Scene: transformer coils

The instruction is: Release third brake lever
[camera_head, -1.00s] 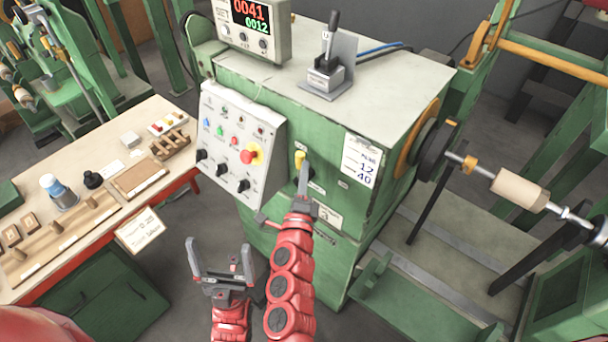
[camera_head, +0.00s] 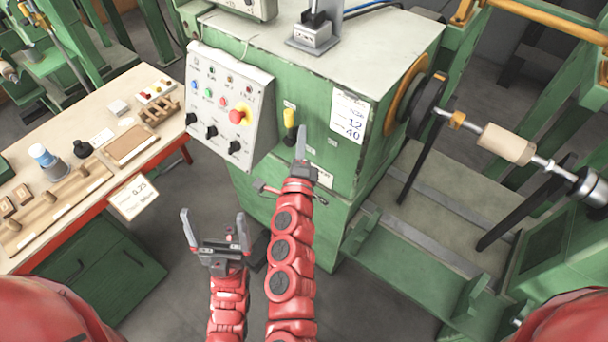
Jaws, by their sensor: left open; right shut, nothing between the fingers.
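A lever with a yellow grip and a dark lower part (camera_head: 290,118) stands on the front face of the green machine (camera_head: 322,150), right of the control panel. I take it for the brake lever, but no label confirms this. My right gripper (camera_head: 301,130) is shut and empty, its fingers pointing up just right of the lever. I cannot tell whether they touch it. My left gripper (camera_head: 213,213) is open and empty, lower left of the lever, in front of the machine and right of the workbench.
The control panel (camera_head: 228,105) with a red button and dark knobs is left of the lever. A white sheet (camera_head: 348,116) is on the machine to the right. A shaft with a wooden core (camera_head: 506,144) extends right. The workbench (camera_head: 100,166) holds small parts.

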